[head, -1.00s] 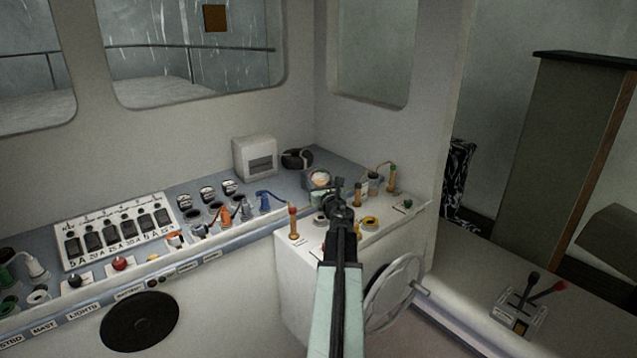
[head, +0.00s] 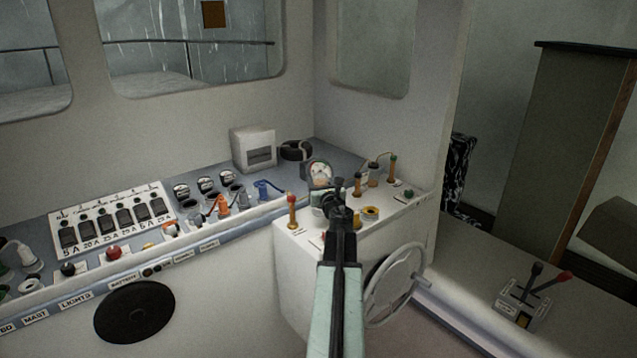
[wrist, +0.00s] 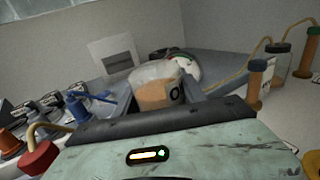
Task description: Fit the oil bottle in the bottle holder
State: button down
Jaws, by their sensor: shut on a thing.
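My gripper (head: 326,194) is over the console block at the centre of the head view. In the wrist view its dark jaws (wrist: 170,101) are shut on the oil bottle (wrist: 153,94), a clear container with amber contents and a dark letter "O" on its side. The bottle looks slightly tilted in that view, and its lower part is hidden behind my gripper body. In the head view my arm and gripper mostly cover it. I cannot tell for certain which fitting is the bottle holder; a yellow ring (head: 371,213) sits on the block just right of my gripper.
Red-capped (head: 292,211) and green-capped (head: 393,169) orange posts stand on the block. A second bottle (wrist: 282,58) with a tube is at right. A round gauge (head: 320,172) and white box (head: 252,149) are behind. A steering wheel (head: 397,284) is on the front.

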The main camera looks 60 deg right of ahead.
jog(key=c, duration=0.6)
grip_release()
jog(key=v, duration=0.8)
jog(key=shift+w, duration=0.1)
